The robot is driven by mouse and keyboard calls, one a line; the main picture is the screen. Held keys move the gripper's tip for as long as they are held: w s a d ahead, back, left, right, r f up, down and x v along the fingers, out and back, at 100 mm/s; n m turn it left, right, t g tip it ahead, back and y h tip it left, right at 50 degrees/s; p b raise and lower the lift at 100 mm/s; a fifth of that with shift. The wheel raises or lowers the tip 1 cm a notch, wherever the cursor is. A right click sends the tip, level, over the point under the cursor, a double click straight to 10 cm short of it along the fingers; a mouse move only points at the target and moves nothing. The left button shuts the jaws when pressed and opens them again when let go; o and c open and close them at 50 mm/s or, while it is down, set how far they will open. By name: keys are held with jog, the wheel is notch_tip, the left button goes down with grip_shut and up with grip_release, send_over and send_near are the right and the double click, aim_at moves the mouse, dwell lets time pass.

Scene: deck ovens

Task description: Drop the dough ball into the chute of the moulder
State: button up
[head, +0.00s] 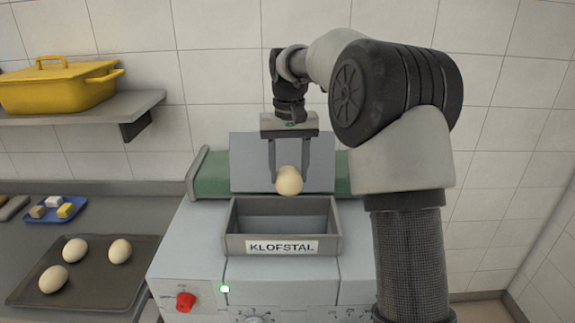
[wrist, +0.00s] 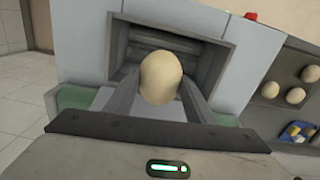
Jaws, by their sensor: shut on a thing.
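A pale dough ball (head: 289,181) is held between the two fingers of my gripper (head: 288,172). The ball also shows in the wrist view (wrist: 160,78), with a finger of my gripper (wrist: 160,88) on each side of it. The moulder (head: 190,245) is a light grey machine with a green belt or roller part behind. Its chute (head: 234,243) is an open grey box with a label on its front. In the head view the ball appears above the chute's back edge; in the wrist view the chute (wrist: 222,65) lies behind the ball. The exact height is hard to tell.
A dark tray (head: 88,287) with several dough balls lies on the counter at left. A small blue tray (head: 72,215) with blocks is behind it. A yellow pot (head: 58,86) stands on a wall shelf (head: 150,103). A red knob (head: 185,302) is on the moulder's front.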

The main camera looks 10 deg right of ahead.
aim_at(289, 189)
notch_tip(289, 189, down, 5)
jog(key=shift+f+b, duration=0.15)
jog(key=shift+b, duration=1.1)
jog(key=o, duration=1.2)
jog(key=shift+o, duration=0.2)
notch_tip(289, 189, up, 18)
jog(key=p, duration=0.2)
jog(key=shift+f, duration=0.2)
